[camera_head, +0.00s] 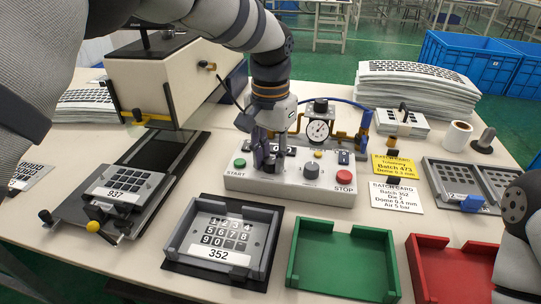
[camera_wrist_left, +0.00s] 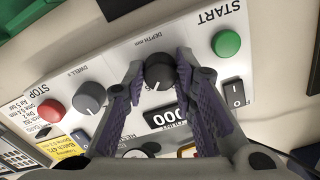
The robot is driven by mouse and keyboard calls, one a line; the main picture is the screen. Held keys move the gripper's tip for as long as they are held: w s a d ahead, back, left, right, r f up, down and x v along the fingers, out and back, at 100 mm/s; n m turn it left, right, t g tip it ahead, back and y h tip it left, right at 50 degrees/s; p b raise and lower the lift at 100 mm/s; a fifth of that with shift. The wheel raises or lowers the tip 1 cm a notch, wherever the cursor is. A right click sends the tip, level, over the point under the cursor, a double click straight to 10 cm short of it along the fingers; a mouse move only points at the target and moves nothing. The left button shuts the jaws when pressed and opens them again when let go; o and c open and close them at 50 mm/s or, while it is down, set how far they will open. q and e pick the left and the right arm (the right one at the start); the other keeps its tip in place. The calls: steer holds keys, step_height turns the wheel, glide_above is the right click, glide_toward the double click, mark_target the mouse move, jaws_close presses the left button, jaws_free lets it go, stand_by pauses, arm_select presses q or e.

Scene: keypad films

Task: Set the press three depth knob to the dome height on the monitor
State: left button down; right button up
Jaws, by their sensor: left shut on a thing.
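The press control box (camera_head: 235,181) stands mid-table, with a green START button (camera_head: 239,163) and a red STOP button (camera_head: 344,177). My left gripper (camera_head: 267,166) reaches down onto its panel and hides the depth knob in the head view. In the left wrist view the dark round depth knob (camera_wrist_left: 158,73) sits between my left fingertips, which are shut on it. A small display (camera_wrist_left: 168,118) beside it appears upside down and seems to show zeros. A second knob (camera_wrist_left: 89,97), marked dwell, is free. I make out no monitor. My right gripper is out of view.
A yellow card (camera_head: 394,165) and a white card (camera_head: 396,195) reading "Dome 0.4 mm" lie right of the box. A gauge (camera_head: 318,130) stands behind it. A keypad fixture marked 352 (camera_head: 173,246), a green tray (camera_head: 341,231) and a red tray (camera_head: 452,246) stand in front.

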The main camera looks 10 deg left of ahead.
mark_target(270, 160)
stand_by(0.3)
arm_select(q)
steer(key=c, duration=1.3)
jaws_free()
step_height(270, 160, up, 12)
